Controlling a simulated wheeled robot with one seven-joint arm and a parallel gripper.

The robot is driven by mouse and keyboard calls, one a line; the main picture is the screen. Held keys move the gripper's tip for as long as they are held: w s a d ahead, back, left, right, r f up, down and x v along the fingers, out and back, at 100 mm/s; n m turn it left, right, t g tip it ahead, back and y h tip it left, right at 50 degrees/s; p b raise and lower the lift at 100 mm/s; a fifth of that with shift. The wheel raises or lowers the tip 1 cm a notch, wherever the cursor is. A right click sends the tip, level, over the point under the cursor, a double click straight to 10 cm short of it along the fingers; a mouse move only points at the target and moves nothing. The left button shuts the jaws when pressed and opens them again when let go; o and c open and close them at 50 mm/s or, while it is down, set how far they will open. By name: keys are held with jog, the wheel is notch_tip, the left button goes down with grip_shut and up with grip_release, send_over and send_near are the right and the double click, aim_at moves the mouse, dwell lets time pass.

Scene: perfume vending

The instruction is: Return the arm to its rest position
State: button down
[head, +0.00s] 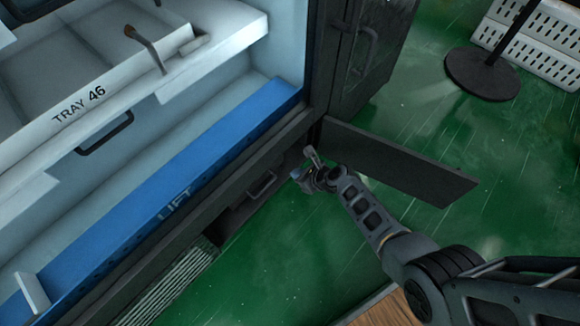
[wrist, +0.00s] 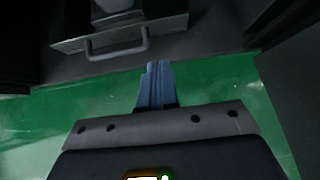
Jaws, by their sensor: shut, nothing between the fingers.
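My gripper (head: 312,156) is at the end of my arm, low in front of the vending machine near its lower right corner in the head view. In the wrist view its two fingers (wrist: 155,82) are together with nothing between them. The arm is stretched out from the lower right of the head view. A dark drawer with a handle (head: 262,184) is in the machine's base, left of the gripper.
The machine has a white tray marked TRAY 46 (head: 130,87) and a blue lift ledge (head: 175,200). A dark panel (head: 400,165) stands out over the green floor (head: 290,270), close to the gripper. A round black base (head: 482,73) and white crates (head: 545,45) are at the upper right.

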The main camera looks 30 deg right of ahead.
jog(key=shift+p+v, duration=0.75)
jog(key=shift+v, duration=0.95)
jog(key=shift+s, duration=0.1)
